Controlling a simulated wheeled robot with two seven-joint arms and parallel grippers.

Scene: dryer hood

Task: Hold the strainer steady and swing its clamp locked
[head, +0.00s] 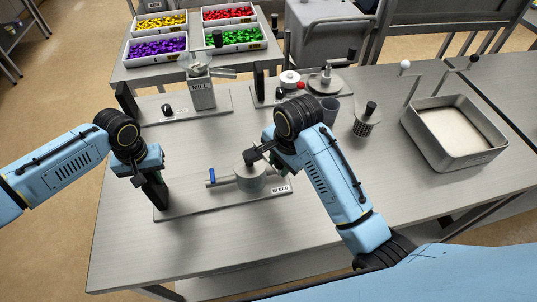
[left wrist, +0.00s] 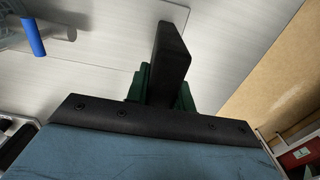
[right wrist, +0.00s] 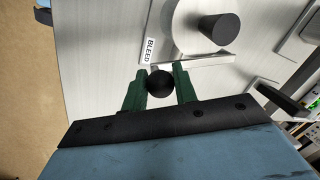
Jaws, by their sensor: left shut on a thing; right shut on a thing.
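The strainer (head: 250,182) is a round metal pot with a black knob on top, on a grey base plate (head: 205,207) labelled BLEED. A small blue-handled valve (head: 212,177) sticks out on its left; it also shows in the left wrist view (left wrist: 33,37). My left gripper (head: 154,187) is shut on the black upright post (left wrist: 169,60) at the plate's left end. My right gripper (right wrist: 160,86) is shut on a round black knob (right wrist: 159,83), likely the clamp's handle end, beside the strainer. The head view mostly hides its fingers and the clamp behind my arm.
A MILL unit (head: 203,95) and another lidded fixture (head: 323,82) stand behind. A perforated cup (head: 366,120) and a deep metal tray (head: 465,150) are at the right. Bins of coloured pieces (head: 160,47) sit at the back. The front left table is clear.

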